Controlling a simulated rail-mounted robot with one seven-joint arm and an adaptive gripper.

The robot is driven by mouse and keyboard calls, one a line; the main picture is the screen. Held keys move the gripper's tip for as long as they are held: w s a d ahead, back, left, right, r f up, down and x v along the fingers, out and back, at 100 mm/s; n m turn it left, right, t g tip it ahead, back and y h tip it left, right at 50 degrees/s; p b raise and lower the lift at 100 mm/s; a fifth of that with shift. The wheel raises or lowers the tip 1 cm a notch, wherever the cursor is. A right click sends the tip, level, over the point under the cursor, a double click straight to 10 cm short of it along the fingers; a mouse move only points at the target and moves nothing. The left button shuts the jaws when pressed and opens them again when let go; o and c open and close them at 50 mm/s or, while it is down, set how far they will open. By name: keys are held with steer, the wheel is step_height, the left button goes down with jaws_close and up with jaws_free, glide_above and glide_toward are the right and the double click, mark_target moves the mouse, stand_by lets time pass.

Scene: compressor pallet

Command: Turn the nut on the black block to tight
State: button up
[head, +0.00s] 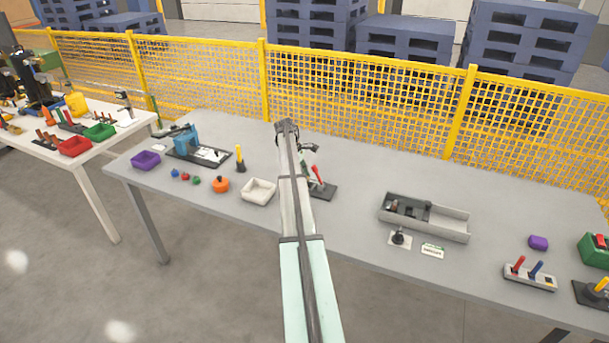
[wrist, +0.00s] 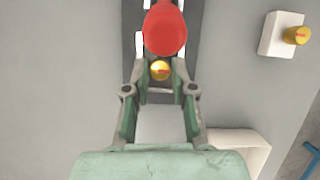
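In the wrist view a dark block or plate (wrist: 187,88) lies under my gripper (wrist: 160,74), with a large red rounded handle (wrist: 165,28) at the top of the picture. A brass round nut (wrist: 160,71) with a red mark shows between my two fingertips. The fingertips are close on either side of it; whether they touch it I cannot tell. In the head view the black plate (head: 325,191) with its red handle (head: 317,174) stands just right of my arm. The nut is not distinguishable there, and my arm partly covers the spot.
A white block (wrist: 275,38) with a yellow knob (wrist: 297,36) sits right of the fingers. A white tray (head: 258,199) stands left of my arm, close by. A grey tray (head: 450,229) with dark parts is further right. Open tabletop lies between plate and grey tray.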

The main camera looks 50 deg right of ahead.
steer(key=shift+o, duration=0.8)
steer(key=shift+r, duration=0.1)
steer(key=v, duration=1.1)
steer(key=shift+r, duration=0.4)
steer(key=shift+f, duration=0.1)
